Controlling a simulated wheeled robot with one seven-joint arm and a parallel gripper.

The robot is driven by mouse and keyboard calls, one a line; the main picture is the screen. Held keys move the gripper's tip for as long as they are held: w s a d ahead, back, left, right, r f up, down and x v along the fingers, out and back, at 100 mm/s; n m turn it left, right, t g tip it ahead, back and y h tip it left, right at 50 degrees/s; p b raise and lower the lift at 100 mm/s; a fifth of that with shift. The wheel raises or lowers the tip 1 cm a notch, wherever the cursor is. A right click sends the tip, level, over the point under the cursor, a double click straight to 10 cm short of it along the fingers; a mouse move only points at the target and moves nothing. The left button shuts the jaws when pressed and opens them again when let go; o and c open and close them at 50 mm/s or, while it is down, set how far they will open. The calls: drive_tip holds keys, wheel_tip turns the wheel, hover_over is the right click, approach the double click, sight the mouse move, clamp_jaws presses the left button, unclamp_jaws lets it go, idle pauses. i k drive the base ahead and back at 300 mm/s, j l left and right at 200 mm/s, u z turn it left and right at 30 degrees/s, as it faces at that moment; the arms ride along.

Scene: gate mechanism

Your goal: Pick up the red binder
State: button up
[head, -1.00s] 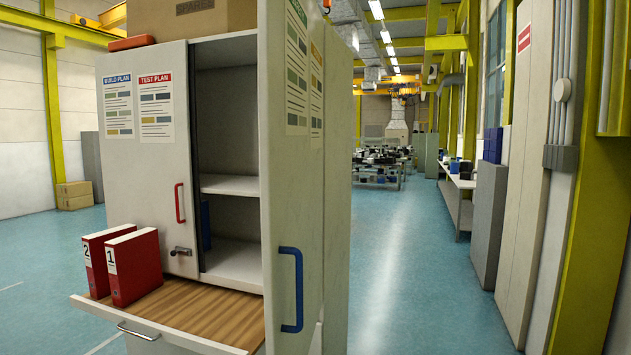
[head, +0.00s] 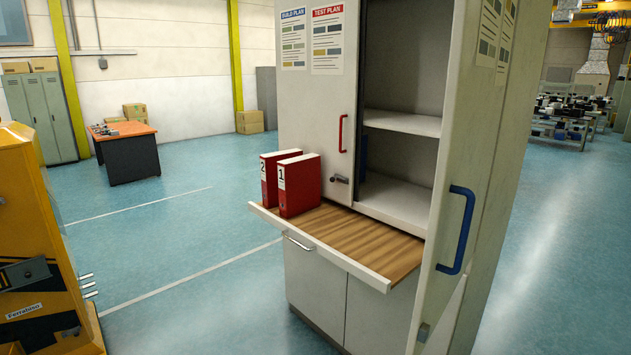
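Two red binders stand upright side by side on the left part of a pull-out wooden shelf (head: 365,238) of a grey cabinet (head: 312,108). The nearer red binder (head: 304,190) has a white label marked 1. The other red binder (head: 268,182), marked 2, stands just left of it and is partly hidden by it. My gripper is not in view.
The cabinet's right door stands open toward me, with a blue handle (head: 458,230). The left door with a red handle (head: 342,133) is shut. A yellow machine (head: 35,240) stands at the left. A desk (head: 125,150) is farther back. Blue floor between is clear.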

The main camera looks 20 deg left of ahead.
sight(298, 177)
drive_tip(key=i+j+u, duration=0.3)
drive_tip(key=u, duration=0.2)
drive_tip(key=i+j+u, duration=0.1)
drive_tip(key=i+u, duration=0.85)
drive_tip(key=i+l+u, duration=0.2)
drive_tip(key=u, duration=0.3)
drive_tip(key=i+l+u, duration=0.8)
drive_tip(key=u, duration=0.15)
drive_tip(key=i+l+u, duration=0.2)
drive_tip(key=l+u, duration=0.3)
